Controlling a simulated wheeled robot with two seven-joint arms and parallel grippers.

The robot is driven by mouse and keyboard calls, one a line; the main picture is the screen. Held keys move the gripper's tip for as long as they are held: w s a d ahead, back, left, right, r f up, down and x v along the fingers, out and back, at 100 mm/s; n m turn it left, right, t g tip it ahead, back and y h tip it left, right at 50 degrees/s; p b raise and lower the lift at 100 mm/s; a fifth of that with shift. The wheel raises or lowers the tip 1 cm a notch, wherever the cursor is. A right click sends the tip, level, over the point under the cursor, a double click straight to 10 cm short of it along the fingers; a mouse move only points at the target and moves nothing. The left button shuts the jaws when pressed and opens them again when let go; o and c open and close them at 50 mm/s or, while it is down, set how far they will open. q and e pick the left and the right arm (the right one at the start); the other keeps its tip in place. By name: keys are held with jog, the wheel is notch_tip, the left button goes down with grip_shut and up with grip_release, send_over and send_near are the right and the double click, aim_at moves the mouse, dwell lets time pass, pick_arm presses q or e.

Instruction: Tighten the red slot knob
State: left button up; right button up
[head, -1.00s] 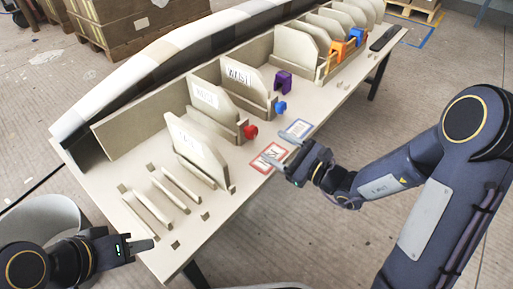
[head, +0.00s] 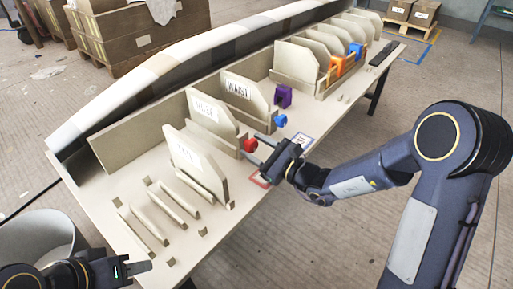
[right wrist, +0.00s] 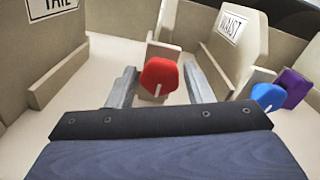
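The red slot knob (head: 249,145) sticks out at the front end of a slot holding an upright beige panel (head: 209,117). In the right wrist view the red knob (right wrist: 159,76) is between the fingers of my right gripper (right wrist: 160,82). Those fingers are open, one on each side, with a small gap showing beside the knob. In the head view my right gripper (head: 256,148) reaches the knob from the right. My left gripper (head: 140,268) is low at the left, off the table's near corner, away from the knob; its finger opening is unclear.
A blue knob (head: 281,121) and a purple piece (head: 283,96) sit farther along the table (head: 178,238). The WAIST panel (head: 245,93) stands behind the red knob. Empty slot rails (head: 158,209) are at the near end. Orange clamp pieces (head: 340,66) are farther back.

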jog(key=c, duration=0.6)
jog(key=shift+c, duration=0.2)
pick_arm(q)
jog(key=shift+r, duration=0.2)
pick_arm(e)
jog(key=m+p, duration=0.3)
jog(key=m, duration=0.1)
jog(key=shift+r, duration=0.15)
pick_arm(q)
jog(key=shift+r+p, duration=1.4)
jog(key=shift+r, duration=1.3)
pick_arm(e)
jog(key=shift+m, duration=1.5)
jog(key=shift+f, duration=0.2)
jog(key=shift+d, duration=0.1)
jog(key=o, duration=1)
